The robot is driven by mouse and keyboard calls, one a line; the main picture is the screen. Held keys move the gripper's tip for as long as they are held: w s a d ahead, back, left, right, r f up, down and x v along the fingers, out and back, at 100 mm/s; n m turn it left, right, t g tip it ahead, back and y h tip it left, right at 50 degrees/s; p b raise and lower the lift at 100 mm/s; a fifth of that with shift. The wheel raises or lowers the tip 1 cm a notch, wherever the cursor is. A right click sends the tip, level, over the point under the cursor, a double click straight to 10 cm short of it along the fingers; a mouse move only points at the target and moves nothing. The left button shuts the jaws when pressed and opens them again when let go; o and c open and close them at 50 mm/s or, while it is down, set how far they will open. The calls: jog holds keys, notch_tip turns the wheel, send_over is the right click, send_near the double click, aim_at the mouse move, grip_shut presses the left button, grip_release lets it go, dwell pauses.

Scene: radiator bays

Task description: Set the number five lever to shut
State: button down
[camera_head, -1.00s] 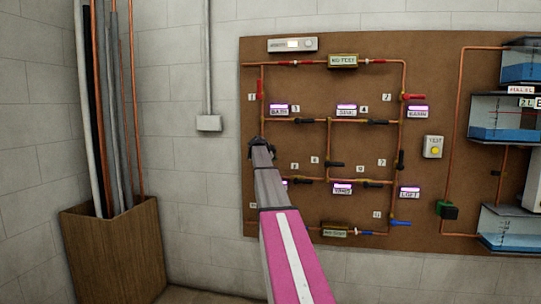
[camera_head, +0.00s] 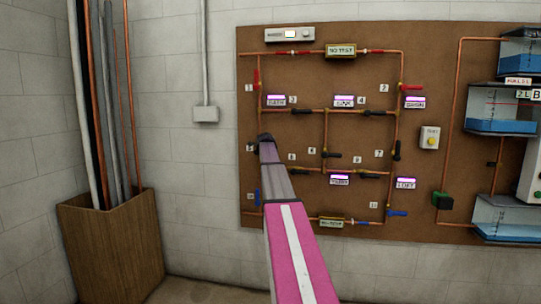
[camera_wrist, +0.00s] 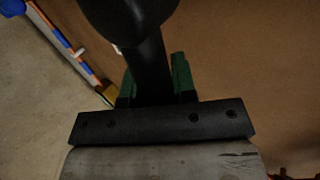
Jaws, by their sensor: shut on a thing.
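My gripper (camera_head: 265,140) is at the left vertical pipe (camera_head: 260,120) of the brown board (camera_head: 430,90), beside a small white number tag (camera_head: 250,148), too blurred to read for certain. In the wrist view its green fingers (camera_wrist: 181,78) are shut on a black lever handle (camera_wrist: 149,65). The handle runs up the picture to a wide dark rounded part. The gripper and arm hide this lever in the head view, so I cannot tell its angle to the pipe there.
Nearby are a red lever (camera_head: 256,80) above, a blue lever (camera_head: 257,197) below and black levers (camera_head: 303,112) on the cross pipes. Water tanks (camera_head: 500,120) stand at the right. A wooden bin (camera_head: 115,245) of pipes stands at the left.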

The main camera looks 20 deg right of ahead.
jog(key=shift+f, duration=0.1)
jog(key=c, duration=0.9)
grip_release()
jog(key=v, duration=1.1)
